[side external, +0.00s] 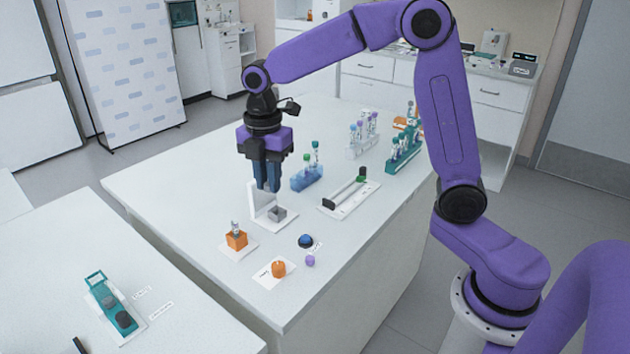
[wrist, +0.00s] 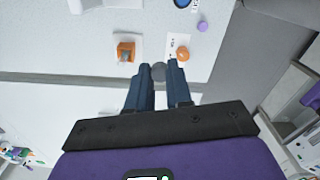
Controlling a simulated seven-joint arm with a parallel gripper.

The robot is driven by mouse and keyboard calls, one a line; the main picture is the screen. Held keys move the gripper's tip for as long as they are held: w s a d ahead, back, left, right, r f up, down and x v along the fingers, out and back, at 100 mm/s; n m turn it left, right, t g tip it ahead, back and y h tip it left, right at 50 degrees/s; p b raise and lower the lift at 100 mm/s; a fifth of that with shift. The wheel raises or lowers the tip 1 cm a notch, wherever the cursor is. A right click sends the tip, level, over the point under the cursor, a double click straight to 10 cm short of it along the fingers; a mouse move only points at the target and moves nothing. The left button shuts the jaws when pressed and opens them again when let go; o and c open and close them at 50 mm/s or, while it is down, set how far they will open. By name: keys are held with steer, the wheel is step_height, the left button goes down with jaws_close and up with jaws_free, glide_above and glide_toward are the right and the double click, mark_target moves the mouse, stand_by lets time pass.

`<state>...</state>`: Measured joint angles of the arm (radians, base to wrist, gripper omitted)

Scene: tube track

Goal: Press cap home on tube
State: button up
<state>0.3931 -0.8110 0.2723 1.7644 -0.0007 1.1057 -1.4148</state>
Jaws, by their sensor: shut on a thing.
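My gripper (side external: 267,188) hangs fingers down above the white angled stand with a grey block (side external: 277,213). In the wrist view, a small grey round piece (wrist: 158,71) sits between the fingertips, and my gripper is shut on it. I cannot tell whether it is a tube or a cap; the side view hides it. A small purple piece (side external: 310,260), cap-like, lies on the table, also seen in the wrist view (wrist: 202,26). Capped tubes stand in a blue rack (side external: 307,180), a pale rack (side external: 362,148) and a green rack (side external: 403,155).
An orange block (side external: 236,240) with a grey top piece, an orange round piece (side external: 278,269) on a white card and a blue dome (side external: 306,241) stand near the front. A black-ended fixture (side external: 347,192) lies to the right. A teal fixture (side external: 111,304) is on the separate left table.

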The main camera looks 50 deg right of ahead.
glide_above(234, 220)
steer(key=shift+f, duration=3.55)
steer(key=shift+f, duration=0.7)
steer(key=o, duration=0.8)
steer(key=shift+o, duration=0.2)
steer(key=shift+r, duration=0.15)
step_height(234, 220, up, 17)
stand_by(0.4)
